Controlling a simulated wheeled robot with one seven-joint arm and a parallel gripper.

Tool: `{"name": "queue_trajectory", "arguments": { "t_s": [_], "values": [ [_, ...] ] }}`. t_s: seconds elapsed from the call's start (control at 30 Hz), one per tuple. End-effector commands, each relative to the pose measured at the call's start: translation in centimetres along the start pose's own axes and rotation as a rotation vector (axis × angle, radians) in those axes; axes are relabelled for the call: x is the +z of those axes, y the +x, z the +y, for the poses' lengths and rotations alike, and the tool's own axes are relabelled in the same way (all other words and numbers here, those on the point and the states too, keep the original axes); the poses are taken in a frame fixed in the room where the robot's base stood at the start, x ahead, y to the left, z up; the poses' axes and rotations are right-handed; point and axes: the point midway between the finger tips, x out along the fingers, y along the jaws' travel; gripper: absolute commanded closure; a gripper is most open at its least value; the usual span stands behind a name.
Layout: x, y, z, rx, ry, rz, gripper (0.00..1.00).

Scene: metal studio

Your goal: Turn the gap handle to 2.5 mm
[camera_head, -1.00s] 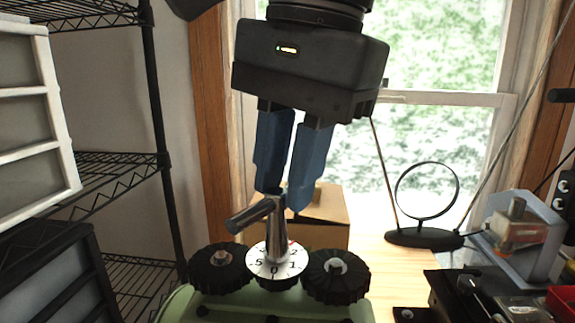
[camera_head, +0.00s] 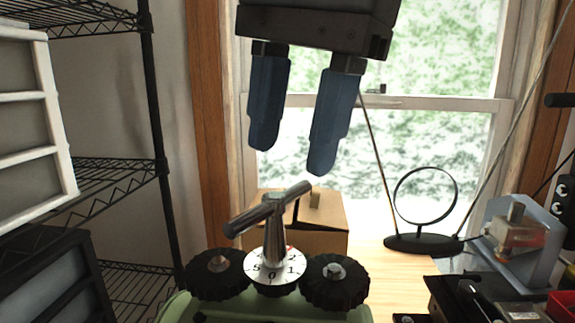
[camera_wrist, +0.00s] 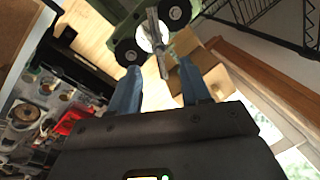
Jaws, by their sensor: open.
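The gap handle (camera_head: 268,215) is a chrome T-shaped bar on a post. It stands on a white numbered dial (camera_head: 275,267) between two black knobs on a green machine (camera_head: 180,310). The dial figures 5, 0 and 1 show at the front, and a small red mark shows at its back right. The bar slants from lower left to upper right. My gripper (camera_head: 291,160) is open and empty, its blue fingers above the handle and apart from it. In the wrist view the handle (camera_wrist: 158,45) shows beyond and between the fingers.
Black ribbed knobs flank the dial, left (camera_head: 217,272) and right (camera_head: 335,282). A cardboard box (camera_head: 320,220) stands behind on a wooden table. A ring stand (camera_head: 425,240) and tools are at the right. A wire shelf is at the left.

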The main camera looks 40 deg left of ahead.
Motion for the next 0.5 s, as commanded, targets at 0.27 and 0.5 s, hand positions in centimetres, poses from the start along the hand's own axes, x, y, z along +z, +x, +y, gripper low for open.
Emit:
{"name": "queue_trajectory", "arguments": {
  "t_s": [0.27, 0.5],
  "values": [
    [0.0, -3.3, 0.0, 0.001, -0.001, 0.0, 0.53],
    [0.0, -3.7, 0.0, 0.001, -0.001, -0.001, 0.53]
  ]
}}
